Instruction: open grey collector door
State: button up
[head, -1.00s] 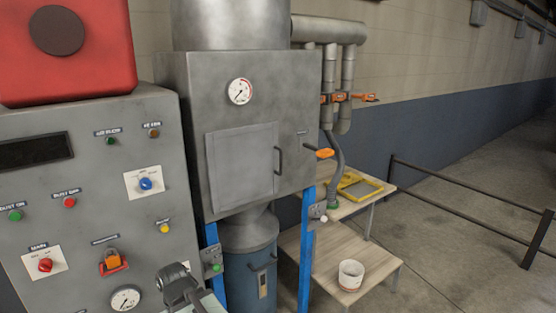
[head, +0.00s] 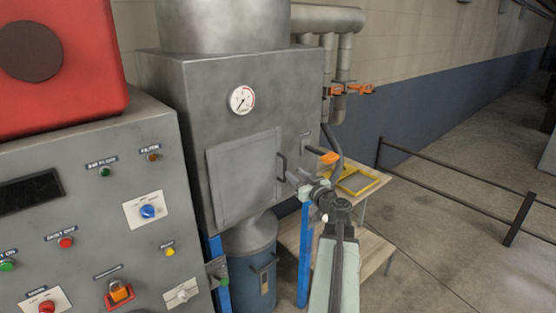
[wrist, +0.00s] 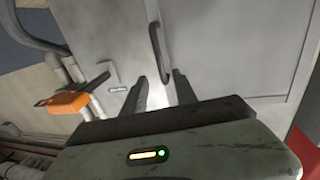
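The grey collector door (head: 245,175) is a flat panel on the front of the grey collector box and looks shut in the head view. Its dark bar handle (head: 282,166) stands at the door's right edge. In the wrist view the door (wrist: 235,45) fills the upper right, and the handle (wrist: 159,52) runs up from just beyond my fingers. My gripper (head: 293,178) is in front of the lower end of the handle. In the wrist view my gripper (wrist: 157,82) has its two fingers apart with nothing between them; the handle's lower end lies just ahead of the gap.
An orange-handled lever (head: 328,157) sticks out right of the door; it also shows in the wrist view (wrist: 68,103). A control panel (head: 80,215) stands at the left. A wooden table with a yellow frame (head: 358,181) is behind my arm. Floor at the right is open beyond railings.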

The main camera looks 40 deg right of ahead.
send_over(285, 179)
jog(key=shift+w+d, duration=0.3)
jog(key=shift+w, duration=0.1)
jog(key=shift+s, duration=0.1)
grip_shut()
dwell(1.3)
